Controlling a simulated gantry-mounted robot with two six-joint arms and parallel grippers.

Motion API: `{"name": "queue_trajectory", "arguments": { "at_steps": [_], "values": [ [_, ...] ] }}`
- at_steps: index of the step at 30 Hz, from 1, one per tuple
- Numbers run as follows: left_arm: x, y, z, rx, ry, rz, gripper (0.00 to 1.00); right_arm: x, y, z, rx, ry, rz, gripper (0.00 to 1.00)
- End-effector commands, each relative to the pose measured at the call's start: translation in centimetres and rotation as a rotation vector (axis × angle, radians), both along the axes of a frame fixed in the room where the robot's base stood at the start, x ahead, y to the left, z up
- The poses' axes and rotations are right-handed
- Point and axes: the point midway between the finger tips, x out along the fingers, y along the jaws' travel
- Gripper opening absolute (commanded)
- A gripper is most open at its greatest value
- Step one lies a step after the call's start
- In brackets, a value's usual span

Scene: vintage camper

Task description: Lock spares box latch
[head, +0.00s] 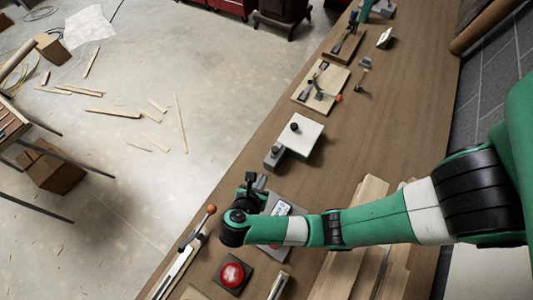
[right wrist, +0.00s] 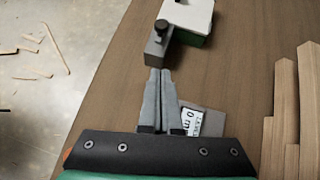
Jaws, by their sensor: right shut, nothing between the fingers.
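A box with a white top (head: 305,138) stands on the wooden bench, with a black knob on it. Its green side shows in the right wrist view (right wrist: 192,40). A small grey block (head: 273,157), which seems to be its latch, sits at its near left corner. In the right wrist view the grey block (right wrist: 157,52) has a black knob above it. My right gripper (head: 255,181) is shut and empty, its fingertips (right wrist: 160,72) just short of the block; I cannot tell whether they touch. My left gripper is not in view.
A grey device with a display (head: 282,208) sits partly under my right arm. A red button (head: 232,274) and an orange-knobbed lever (head: 211,209) lie nearer. A lever board (head: 320,86) stands beyond the box. Wooden planks (right wrist: 285,105) lie to the right.

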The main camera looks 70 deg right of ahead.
Motion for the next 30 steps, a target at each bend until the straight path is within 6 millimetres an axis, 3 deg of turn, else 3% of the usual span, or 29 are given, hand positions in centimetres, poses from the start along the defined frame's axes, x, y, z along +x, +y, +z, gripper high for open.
{"name": "queue_trajectory", "arguments": {
  "at_steps": [8, 13, 15, 17, 25, 30],
  "values": [
    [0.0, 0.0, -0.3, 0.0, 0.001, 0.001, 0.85, 0.1, -0.1, -0.2, 0.0, -0.004, 0.0, 0.0],
    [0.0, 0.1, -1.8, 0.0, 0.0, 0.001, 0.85, 0.1, -1.2, -1.6, 0.0, -0.004, -0.003, 0.0],
    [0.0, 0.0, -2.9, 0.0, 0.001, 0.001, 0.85, 0.1, -2.1, -2.7, -0.001, -0.005, -0.003, 0.0],
    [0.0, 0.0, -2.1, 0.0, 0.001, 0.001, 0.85, 0.1, -3.1, -2.8, -0.002, -0.001, -0.003, 0.0],
    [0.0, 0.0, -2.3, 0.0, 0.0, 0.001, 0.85, 0.3, -7.5, -6.7, -0.001, -0.002, -0.004, 0.0],
    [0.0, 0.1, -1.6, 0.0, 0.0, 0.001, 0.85, 0.5, -10.2, -6.6, 0.0, -0.005, -0.003, 0.0]
  ]
}}
